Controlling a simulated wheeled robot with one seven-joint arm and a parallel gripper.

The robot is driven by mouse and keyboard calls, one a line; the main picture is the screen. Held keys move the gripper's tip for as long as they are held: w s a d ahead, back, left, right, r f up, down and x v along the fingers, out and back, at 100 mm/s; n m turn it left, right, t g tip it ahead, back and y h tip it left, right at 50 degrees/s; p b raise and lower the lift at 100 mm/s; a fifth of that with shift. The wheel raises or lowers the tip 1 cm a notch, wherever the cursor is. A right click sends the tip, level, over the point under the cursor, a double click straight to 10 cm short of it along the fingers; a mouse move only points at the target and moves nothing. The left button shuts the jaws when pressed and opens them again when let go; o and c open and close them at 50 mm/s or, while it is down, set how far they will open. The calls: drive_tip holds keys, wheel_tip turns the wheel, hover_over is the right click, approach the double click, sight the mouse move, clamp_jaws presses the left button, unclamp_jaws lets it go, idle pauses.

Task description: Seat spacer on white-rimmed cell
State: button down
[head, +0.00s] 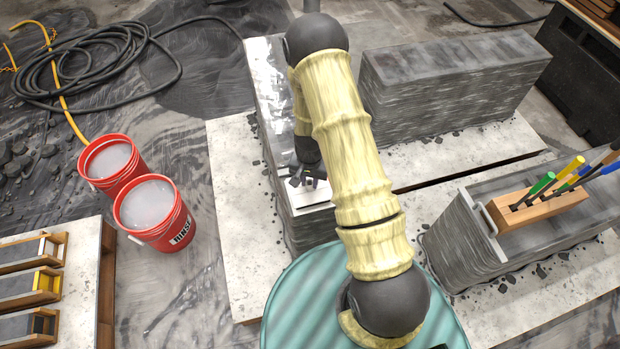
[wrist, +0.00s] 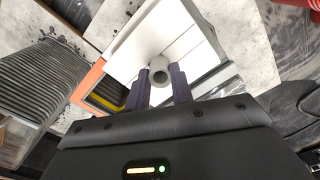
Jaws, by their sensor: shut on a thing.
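The spacer (wrist: 160,64), a small light-grey round piece with a hole, is between the two dark fingers of my gripper (wrist: 160,78) in the wrist view. The gripper is shut on it. Beyond and around it is a white panelled surface with a white rim (wrist: 128,32); I cannot tell whether the spacer touches it. An orange-rimmed cell (wrist: 90,78) with yellow inside lies to the left, partly behind a finger. In the head view my gripper (head: 308,181) is over a white piece (head: 312,194) on the left printed wall; the arm hides part of this.
Two red buckets (head: 152,212) of cloudy water stand at left. A wooden tool block (head: 535,205) with coloured handles stands on the right wall. A coiled black hose (head: 90,62) lies at the back left. Another grey printed wall (head: 450,85) rises behind the arm.

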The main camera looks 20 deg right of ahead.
drive_tip(key=shift+f+b, duration=0.3)
drive_tip(key=shift+f, duration=0.45)
drive_tip(key=shift+f+b, duration=0.45)
drive_tip(key=shift+f, duration=0.1)
drive_tip(key=c, duration=1.1)
unclamp_jaws()
drive_tip(key=shift+w, duration=0.1)
drive_tip(key=shift+c, duration=0.2)
drive_tip(key=shift+r, duration=0.25)
wheel_tip(320, 180, up, 17)
drive_tip(key=shift+b, duration=0.35)
drive_tip(key=shift+f, duration=0.1)
